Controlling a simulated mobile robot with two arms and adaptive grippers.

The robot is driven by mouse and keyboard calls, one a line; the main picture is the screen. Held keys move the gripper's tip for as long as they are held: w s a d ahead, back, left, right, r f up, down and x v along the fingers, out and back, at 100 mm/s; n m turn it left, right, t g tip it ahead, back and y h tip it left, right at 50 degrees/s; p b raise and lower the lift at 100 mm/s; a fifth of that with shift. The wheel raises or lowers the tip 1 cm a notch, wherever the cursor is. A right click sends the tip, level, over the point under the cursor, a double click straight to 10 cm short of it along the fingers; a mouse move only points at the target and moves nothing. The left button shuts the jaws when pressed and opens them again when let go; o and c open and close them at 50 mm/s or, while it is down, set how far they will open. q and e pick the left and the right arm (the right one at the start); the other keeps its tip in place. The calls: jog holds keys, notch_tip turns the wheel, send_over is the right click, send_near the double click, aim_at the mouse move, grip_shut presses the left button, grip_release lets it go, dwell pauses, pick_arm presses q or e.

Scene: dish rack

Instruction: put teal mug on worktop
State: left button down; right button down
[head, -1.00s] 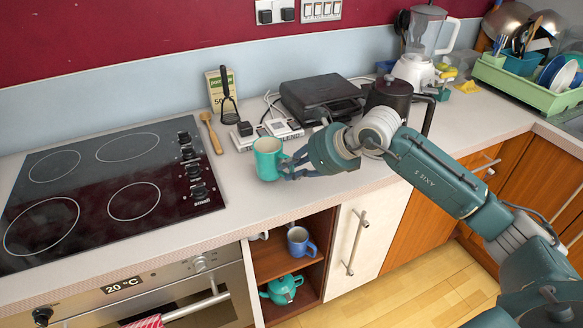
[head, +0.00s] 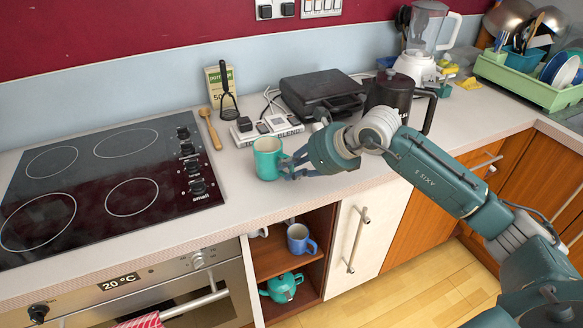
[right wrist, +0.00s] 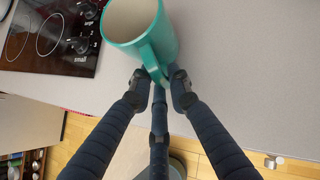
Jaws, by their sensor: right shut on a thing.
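The teal mug (head: 267,158) is upright at the worktop (head: 231,188), just right of the hob. In the right wrist view the mug (right wrist: 146,38) shows its pale, empty inside, with its handle toward my fingers. My right gripper (head: 290,166) is shut on the mug's handle; the fingertips (right wrist: 158,82) close around it in the right wrist view. The mug's base looks to be on or very close to the worktop; I cannot tell if it touches. My left gripper is not in view.
A black hob (head: 110,185) lies left. A dark jug (head: 388,100) stands behind my right arm. An open shelf below holds a blue mug (head: 299,238) and teapot (head: 284,287).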

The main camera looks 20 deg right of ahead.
jog(key=shift+f, duration=0.2)
jog(key=c, duration=1.6)
grip_release()
jog(key=shift+o, duration=0.2)
jog(key=c, duration=0.4)
jog(key=shift+r, duration=0.1)
jog(key=shift+v, duration=1.35)
jog(key=shift+s+d, duration=0.15)
jog(key=shift+s, duration=0.05)
